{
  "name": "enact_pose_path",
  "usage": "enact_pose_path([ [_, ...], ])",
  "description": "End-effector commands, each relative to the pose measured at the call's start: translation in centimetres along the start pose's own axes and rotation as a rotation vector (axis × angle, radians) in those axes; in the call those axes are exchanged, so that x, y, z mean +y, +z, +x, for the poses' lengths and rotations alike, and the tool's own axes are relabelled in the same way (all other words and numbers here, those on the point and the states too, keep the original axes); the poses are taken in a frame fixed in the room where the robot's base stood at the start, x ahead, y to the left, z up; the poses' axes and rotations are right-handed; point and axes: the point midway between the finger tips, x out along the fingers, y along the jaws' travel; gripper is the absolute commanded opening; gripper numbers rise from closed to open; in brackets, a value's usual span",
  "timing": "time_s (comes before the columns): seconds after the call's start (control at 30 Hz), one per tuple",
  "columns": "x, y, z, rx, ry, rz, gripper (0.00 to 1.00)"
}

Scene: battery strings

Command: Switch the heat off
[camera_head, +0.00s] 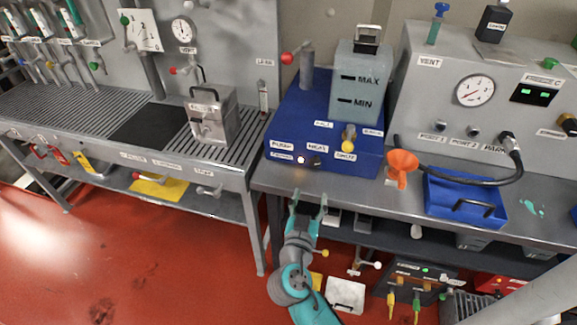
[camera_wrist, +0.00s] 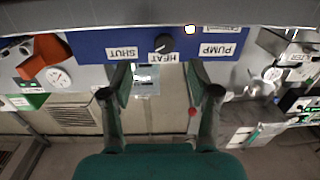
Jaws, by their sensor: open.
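The dark heat knob (camera_head: 314,161) sits on the front face of the blue unit (camera_head: 340,170) in the head view. In the wrist view, which shows the panel upside down, the knob (camera_wrist: 164,43) is next to a HEAT label (camera_wrist: 163,58), with SHUT and PUMP labels either side. A small lamp (camera_head: 300,159) beside the knob glows; a bright spot also shows in the wrist view (camera_wrist: 190,29). My gripper (camera_head: 308,200) is open and empty, below and in front of the panel. In the wrist view its fingers (camera_wrist: 160,80) are spread apart, with the knob beyond the gap.
A tank marked MAX and MIN (camera_head: 359,90) stands on the blue unit. A yellow-handled valve (camera_head: 348,136) projects near the knob. An orange funnel (camera_head: 402,165) and a blue tray (camera_head: 465,201) are to the right. The bench edge (camera_head: 330,192) is close to my gripper.

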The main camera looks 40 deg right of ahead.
Motion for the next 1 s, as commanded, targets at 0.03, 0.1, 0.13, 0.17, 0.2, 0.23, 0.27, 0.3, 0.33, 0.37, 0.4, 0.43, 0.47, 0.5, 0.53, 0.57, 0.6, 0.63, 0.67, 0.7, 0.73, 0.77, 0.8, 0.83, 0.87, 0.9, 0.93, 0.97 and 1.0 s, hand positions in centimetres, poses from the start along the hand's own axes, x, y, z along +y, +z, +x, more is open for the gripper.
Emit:
enact_pose_path([
  [0.03, -0.1, -0.6, 0.3, 0.012, 0.018, 0.013, 0.61],
  [0.1, -0.1, -1.0, 0.6, 0.021, 0.034, 0.024, 0.61],
  [0.13, 0.0, -1.1, 0.7, 0.024, 0.038, 0.027, 0.61],
  [0.17, 0.0, -1.2, 0.8, 0.025, 0.041, 0.028, 0.61],
  [0.2, 0.0, -1.2, 1.1, 0.026, 0.043, 0.029, 0.61],
  [0.23, 0.0, -1.2, 1.3, 0.025, 0.044, 0.029, 0.61],
  [0.27, 0.1, -1.2, 1.6, 0.025, 0.044, 0.029, 0.61],
  [0.3, 0.1, -1.2, 2.0, 0.024, 0.043, 0.029, 0.61],
  [0.33, 0.1, -1.2, 2.4, 0.024, 0.043, 0.029, 0.61],
  [0.37, 0.2, -1.2, 2.9, 0.025, 0.044, 0.028, 0.61],
  [0.4, 0.2, -1.3, 3.5, 0.025, 0.045, 0.028, 0.61],
  [0.43, 0.2, -1.3, 4.1, 0.025, 0.044, 0.028, 0.61],
  [0.47, 0.2, -1.2, 4.6, 0.024, 0.044, 0.028, 0.61],
  [0.5, 0.3, -1.3, 5.4, 0.025, 0.045, 0.029, 0.61],
  [0.53, 0.3, -1.4, 6.0, 0.026, 0.044, 0.029, 0.61],
  [0.57, 0.3, -1.3, 6.5, 0.024, 0.044, 0.028, 0.61],
  [0.6, 0.3, -1.3, 7.2, 0.024, 0.043, 0.027, 0.61],
  [0.63, 0.3, -1.4, 7.7, 0.025, 0.043, 0.028, 0.61],
  [0.67, 0.4, -1.4, 8.2, 0.025, 0.043, 0.028, 0.61],
  [0.7, 0.4, -1.3, 8.7, 0.024, 0.042, 0.028, 0.61],
  [0.73, 0.4, -1.4, 9.1, 0.024, 0.041, 0.028, 0.61],
  [0.77, 0.4, -1.4, 9.5, 0.024, 0.041, 0.027, 0.61],
  [0.8, 0.4, -1.4, 10.0, 0.024, 0.042, 0.027, 0.61],
  [0.83, 0.4, -1.4, 10.3, 0.024, 0.041, 0.026, 0.61],
  [0.87, 0.4, -1.4, 10.5, 0.024, 0.040, 0.026, 0.61],
  [0.9, 0.4, -1.4, 10.8, 0.023, 0.039, 0.026, 0.61],
  [0.93, 0.4, -1.4, 11.0, 0.023, 0.039, 0.027, 0.61],
  [0.97, 0.4, -1.4, 11.1, 0.024, 0.039, 0.027, 0.61],
  [1.0, 0.4, -1.4, 11.2, 0.024, 0.039, 0.027, 0.61],
])
